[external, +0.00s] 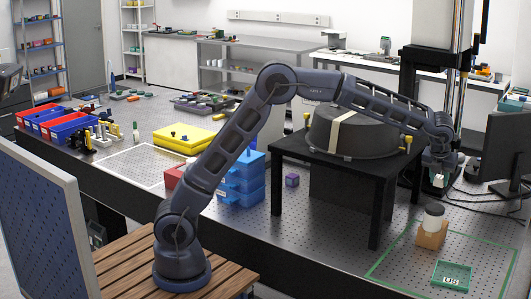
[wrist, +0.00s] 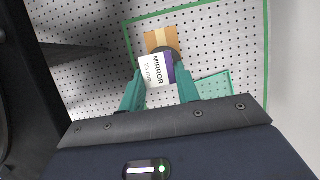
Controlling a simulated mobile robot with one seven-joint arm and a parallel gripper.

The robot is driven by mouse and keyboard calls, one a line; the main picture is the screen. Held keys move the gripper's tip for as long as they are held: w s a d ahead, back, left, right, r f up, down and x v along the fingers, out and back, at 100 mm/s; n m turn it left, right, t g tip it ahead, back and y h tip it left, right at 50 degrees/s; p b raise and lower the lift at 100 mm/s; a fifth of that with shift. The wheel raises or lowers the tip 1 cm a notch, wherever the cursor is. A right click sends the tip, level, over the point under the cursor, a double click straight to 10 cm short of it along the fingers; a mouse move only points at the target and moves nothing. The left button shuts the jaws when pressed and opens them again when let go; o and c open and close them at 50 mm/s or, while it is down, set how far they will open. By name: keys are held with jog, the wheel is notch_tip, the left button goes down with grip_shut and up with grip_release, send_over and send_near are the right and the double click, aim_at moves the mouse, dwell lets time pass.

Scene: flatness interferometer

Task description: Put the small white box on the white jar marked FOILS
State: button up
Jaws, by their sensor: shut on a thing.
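My gripper (wrist: 160,72) is shut on a small white box (wrist: 152,74) with a purple side, labelled MIRROR 25 mm. In the external view my gripper (external: 440,170) hangs at the right, with the white box (external: 438,181) below it, in the air. A white jar (external: 433,220) with a dark top stands upright on a wooden block (external: 431,237), below the gripper and apart from it. Its marking cannot be read. In the wrist view the box largely covers the jar; only a dark round part (wrist: 171,51) shows beyond it, over the wooden block (wrist: 160,37).
A green outline (external: 399,247) on the perforated bench surrounds the block and a green tray (external: 451,273) in front. A black stand (external: 374,205) with a large dark round instrument (external: 355,132) is left of the gripper. A monitor (external: 505,148) stands at right.

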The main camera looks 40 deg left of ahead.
aim_at(435, 207)
jog(key=shift+f, duration=3.95)
jog(key=shift+f, duration=0.15)
jog(key=o, duration=1)
jog(key=shift+c, duration=0.2)
jog(key=v, duration=1.2)
jog(key=shift+s, duration=0.1)
